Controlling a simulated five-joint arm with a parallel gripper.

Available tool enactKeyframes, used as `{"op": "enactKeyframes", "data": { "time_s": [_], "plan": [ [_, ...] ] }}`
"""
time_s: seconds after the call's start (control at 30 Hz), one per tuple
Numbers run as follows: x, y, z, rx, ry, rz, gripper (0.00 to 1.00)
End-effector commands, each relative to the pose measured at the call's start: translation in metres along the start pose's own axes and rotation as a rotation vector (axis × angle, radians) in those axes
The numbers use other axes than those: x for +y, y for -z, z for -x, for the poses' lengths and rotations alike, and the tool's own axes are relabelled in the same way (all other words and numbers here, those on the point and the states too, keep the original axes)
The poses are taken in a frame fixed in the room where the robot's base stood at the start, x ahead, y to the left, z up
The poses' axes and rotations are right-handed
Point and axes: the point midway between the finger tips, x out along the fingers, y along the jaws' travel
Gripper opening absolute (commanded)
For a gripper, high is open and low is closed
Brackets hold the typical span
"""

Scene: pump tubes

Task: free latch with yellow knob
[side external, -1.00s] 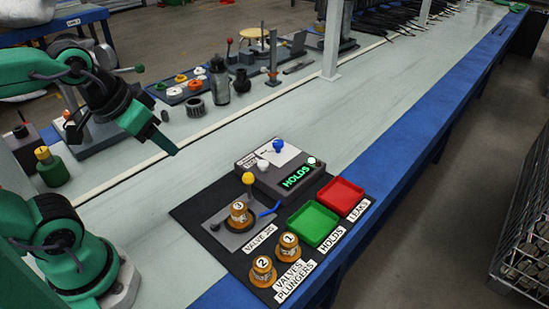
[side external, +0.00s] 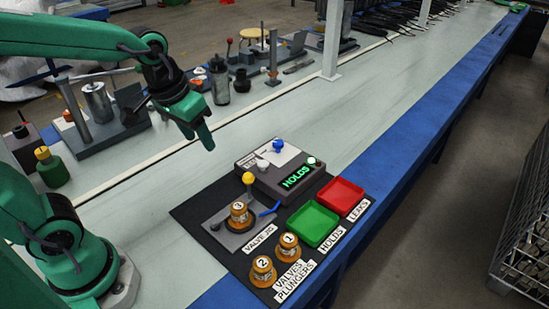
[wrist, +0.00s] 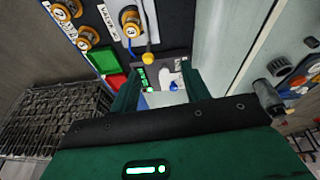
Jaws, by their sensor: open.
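The yellow knob (side external: 248,179) stands on the latch at the back of the grey valve jig (side external: 223,236). It also shows in the wrist view (wrist: 148,58), just beyond my fingertips. A brass valve marked 3 (side external: 238,217) sits upright in the jig, beside the knob. A blue lever (side external: 270,209) lies at the jig's right side. My gripper (side external: 208,142) is open and empty, above the bench behind and left of the jig, clear of the knob. In the wrist view its fingers (wrist: 161,85) are spread, with the tester between them.
The grey tester (side external: 280,180) has a blue knob (side external: 278,145), a white knob (side external: 262,164) and a lit HOLDS display. Valves 1 (side external: 288,247) and 2 (side external: 263,271) stand in front.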

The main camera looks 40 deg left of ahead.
Motion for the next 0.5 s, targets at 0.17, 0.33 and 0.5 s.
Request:
{"op": "enactKeyframes", "data": {
  "time_s": [0.17,0.33,0.5],
  "plan": [
    [0.009,0.018,-0.024,-0.07,0.006,0.024,0.46],
    [0.018,0.032,-0.049,-0.131,0.016,0.049,0.46],
    [0.027,0.044,-0.078,-0.192,0.029,0.074,0.46]
  ]
}}
